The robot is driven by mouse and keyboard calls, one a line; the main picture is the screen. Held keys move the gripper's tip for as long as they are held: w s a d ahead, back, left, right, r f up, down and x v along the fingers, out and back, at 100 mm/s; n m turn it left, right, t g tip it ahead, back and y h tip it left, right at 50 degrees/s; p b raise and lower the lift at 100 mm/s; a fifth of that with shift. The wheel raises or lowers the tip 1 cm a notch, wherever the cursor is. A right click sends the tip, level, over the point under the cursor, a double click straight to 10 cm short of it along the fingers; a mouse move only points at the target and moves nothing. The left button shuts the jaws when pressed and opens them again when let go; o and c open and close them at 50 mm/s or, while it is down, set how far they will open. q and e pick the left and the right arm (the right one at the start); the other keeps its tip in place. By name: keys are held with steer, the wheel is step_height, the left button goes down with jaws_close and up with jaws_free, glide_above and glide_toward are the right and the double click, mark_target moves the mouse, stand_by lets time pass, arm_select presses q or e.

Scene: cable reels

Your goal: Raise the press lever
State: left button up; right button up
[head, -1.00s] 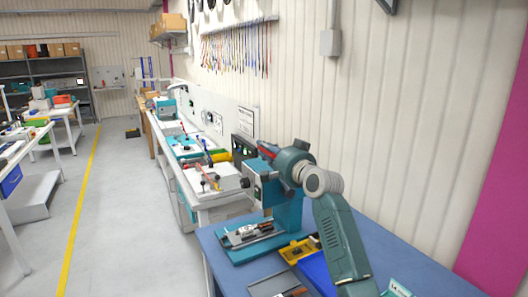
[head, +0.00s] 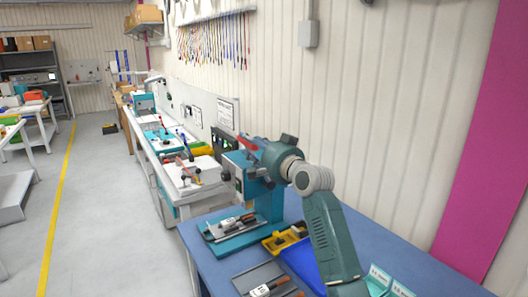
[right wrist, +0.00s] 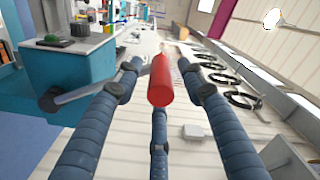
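The teal press (head: 268,203) stands on the blue table. Its lever ends in a red handle (head: 248,142) near the top of the press. My right gripper (head: 258,160) is at the lever, its fingers reaching left toward the handle. In the right wrist view the red handle (right wrist: 160,82) lies between the blue jointed fingers of my right gripper (right wrist: 159,72), with gaps visible on both sides. The lever's grey rod (right wrist: 85,92) runs left from there to the teal press head (right wrist: 70,72). My left gripper is not in view.
On the blue table (head: 400,250) lie a yellow tray (head: 285,240), a blue bin (head: 303,262) and teal label cards (head: 390,282). A white workbench (head: 190,190) with equipment continues behind. The ribbed wall (head: 400,110) stands close on the right.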

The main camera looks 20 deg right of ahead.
steer(key=s+d, duration=0.1)
steer(key=s, duration=0.7)
steer(key=shift+s+d, duration=0.2)
steer(key=shift+d, duration=0.15)
